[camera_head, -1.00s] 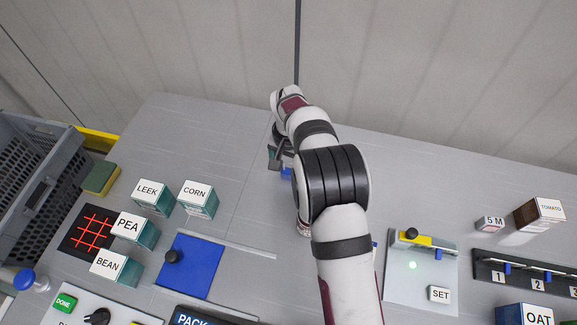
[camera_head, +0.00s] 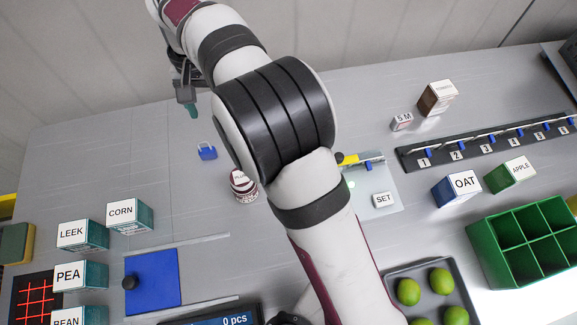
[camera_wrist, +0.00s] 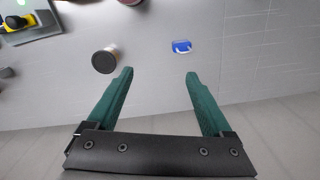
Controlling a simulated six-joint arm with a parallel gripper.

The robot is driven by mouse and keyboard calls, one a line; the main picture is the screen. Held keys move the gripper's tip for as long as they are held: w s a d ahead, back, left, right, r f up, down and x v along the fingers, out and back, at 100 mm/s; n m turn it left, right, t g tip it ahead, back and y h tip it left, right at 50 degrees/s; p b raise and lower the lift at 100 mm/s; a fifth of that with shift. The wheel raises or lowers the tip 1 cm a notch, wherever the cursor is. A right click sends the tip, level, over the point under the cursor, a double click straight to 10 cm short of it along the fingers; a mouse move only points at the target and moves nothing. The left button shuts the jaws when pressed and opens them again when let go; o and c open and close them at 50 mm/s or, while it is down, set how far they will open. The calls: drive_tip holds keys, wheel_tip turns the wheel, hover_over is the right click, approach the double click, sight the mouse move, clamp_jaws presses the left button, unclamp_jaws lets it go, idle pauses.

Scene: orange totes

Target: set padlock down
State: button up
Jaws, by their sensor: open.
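The blue padlock (camera_head: 207,152) with a pale shackle lies on the grey table, left of the elbow of my arm in the head view. In the wrist view the padlock (camera_wrist: 182,46) lies on the table beyond the fingertips, near the right finger and apart from it. My gripper (camera_wrist: 160,76) has its two green fingers spread wide with nothing between them. In the head view my gripper (camera_head: 191,108) hangs above the table, up and left of the padlock; one finger is mostly hidden there.
A round can (camera_head: 243,186) stands close right of the padlock, partly behind my arm. LEEK (camera_head: 83,235) and CORN (camera_head: 130,216) boxes and a blue panel (camera_head: 155,280) lie to the left front. The table around the padlock's left side is clear.

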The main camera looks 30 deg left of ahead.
drive_tip(key=w+d+r+m, duration=0.2)
drive_tip(key=w+d+r, duration=0.15)
drive_tip(key=d, duration=0.75)
drive_tip(key=w+d+r+m, duration=0.3)
drive_tip(key=d+r, duration=0.2)
drive_tip(key=d, duration=0.5)
drive_tip(key=s+d+m+y, duration=0.15)
drive_tip(key=s+d, duration=0.25)
drive_tip(key=d, duration=0.7)
drive_tip(key=s+d+f+m, duration=0.2)
drive_tip(key=s+d, duration=0.2)
drive_tip(key=s, duration=0.2)
drive_tip(key=s+d+f+m, duration=0.1)
drive_tip(key=s+d+m, duration=0.2)
drive_tip(key=s+d, duration=0.2)
drive_tip(key=shift+s+f, duration=0.35)
drive_tip(key=shift+s, duration=0.05)
